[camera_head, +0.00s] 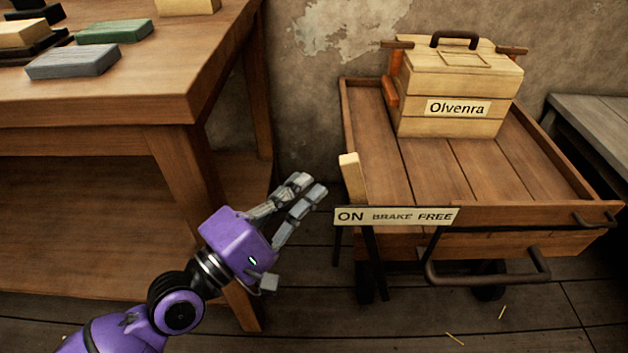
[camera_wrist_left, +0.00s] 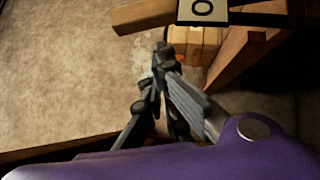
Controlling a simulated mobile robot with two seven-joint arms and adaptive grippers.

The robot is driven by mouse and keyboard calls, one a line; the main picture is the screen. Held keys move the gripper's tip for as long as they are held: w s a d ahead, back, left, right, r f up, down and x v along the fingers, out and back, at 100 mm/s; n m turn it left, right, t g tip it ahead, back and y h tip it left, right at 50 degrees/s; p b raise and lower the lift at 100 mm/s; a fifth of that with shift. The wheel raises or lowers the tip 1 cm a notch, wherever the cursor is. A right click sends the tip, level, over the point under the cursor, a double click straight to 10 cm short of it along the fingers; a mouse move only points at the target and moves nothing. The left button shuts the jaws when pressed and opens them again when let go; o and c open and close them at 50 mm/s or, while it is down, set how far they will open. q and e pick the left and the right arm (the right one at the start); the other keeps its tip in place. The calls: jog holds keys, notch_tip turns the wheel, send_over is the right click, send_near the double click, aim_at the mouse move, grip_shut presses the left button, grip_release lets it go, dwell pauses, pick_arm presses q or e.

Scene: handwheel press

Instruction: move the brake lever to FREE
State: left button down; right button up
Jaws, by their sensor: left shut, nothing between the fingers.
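The brake lever (camera_head: 352,178) has a pale wooden grip on a dark bar and stands at the ON end, the left end, of the ON BRAKE FREE plate (camera_head: 397,216) on the cart's front. My left gripper (camera_head: 311,187) is shut and empty, left of the lever with a small gap in the head view. In the left wrist view the closed fingertips (camera_wrist_left: 163,52) lie below a wooden bar that looks like the lever grip (camera_wrist_left: 145,16). The plate (camera_wrist_left: 202,11) shows only its O there. My right gripper is not in view.
The wooden cart (camera_head: 585,212) carries a crate labelled Olvenra (camera_head: 455,85) and has a dark front handle (camera_head: 490,278). A wooden table (camera_head: 190,95) with several blocks stands at the left. A grey bench (camera_head: 595,115) is at the right. The floor before the cart is mostly clear.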

pick_arm(q)
jog(key=shift+d+r, duration=0.2)
jog(key=shift+d, duration=0.4)
jog(key=shift+d+r, duration=0.2)
jog(key=shift+d, duration=0.4)
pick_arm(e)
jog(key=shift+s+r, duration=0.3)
